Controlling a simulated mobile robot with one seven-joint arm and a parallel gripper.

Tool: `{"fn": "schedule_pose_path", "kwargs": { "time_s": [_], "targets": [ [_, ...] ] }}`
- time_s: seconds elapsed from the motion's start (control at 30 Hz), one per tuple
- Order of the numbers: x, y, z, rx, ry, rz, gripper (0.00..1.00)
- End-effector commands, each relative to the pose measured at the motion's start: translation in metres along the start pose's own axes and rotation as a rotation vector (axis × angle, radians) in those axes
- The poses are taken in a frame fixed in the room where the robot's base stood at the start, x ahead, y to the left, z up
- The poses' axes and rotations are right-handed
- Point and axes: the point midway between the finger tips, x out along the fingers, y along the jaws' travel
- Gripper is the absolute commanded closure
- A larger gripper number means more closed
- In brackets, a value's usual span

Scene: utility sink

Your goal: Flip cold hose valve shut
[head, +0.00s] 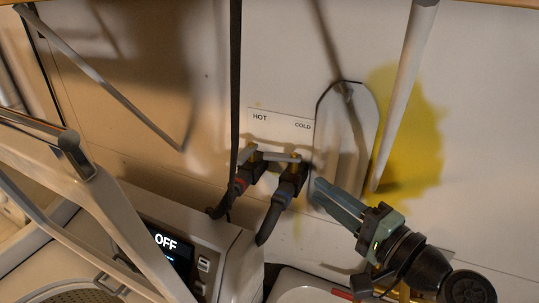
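The cold hose valve (294,172) is on the wall below the "COLD" label, with a blue-banded dark hose (272,218) hanging from it. A pale lever (278,157) lies roughly level across the top of the valves; where it joins the cold valve is too small to tell. The hot valve (255,165), with a red band, is just to its left. My gripper (319,188) is just right of the cold valve, its fingers pointing up and left, with a small gap to it in the picture. The finger opening cannot be made out, and nothing shows held.
A white washer (215,240) with an "OFF" display stands at lower left. A pale pipe (405,95) slants down at right, before a yellow wall stain. A dark vertical cord (235,90) hangs near the hot valve. A pale oblong panel (345,135) is above my gripper.

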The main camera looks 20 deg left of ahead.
Motion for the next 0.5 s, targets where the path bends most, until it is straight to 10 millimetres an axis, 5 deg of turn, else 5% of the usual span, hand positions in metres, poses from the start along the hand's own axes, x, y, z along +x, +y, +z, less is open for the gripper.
{"fn": "schedule_pose_path", "kwargs": {
  "time_s": [0.5],
  "targets": [
    [0.100,-0.003,0.001,-0.004,-0.001,0.004,0.75]
  ]
}}
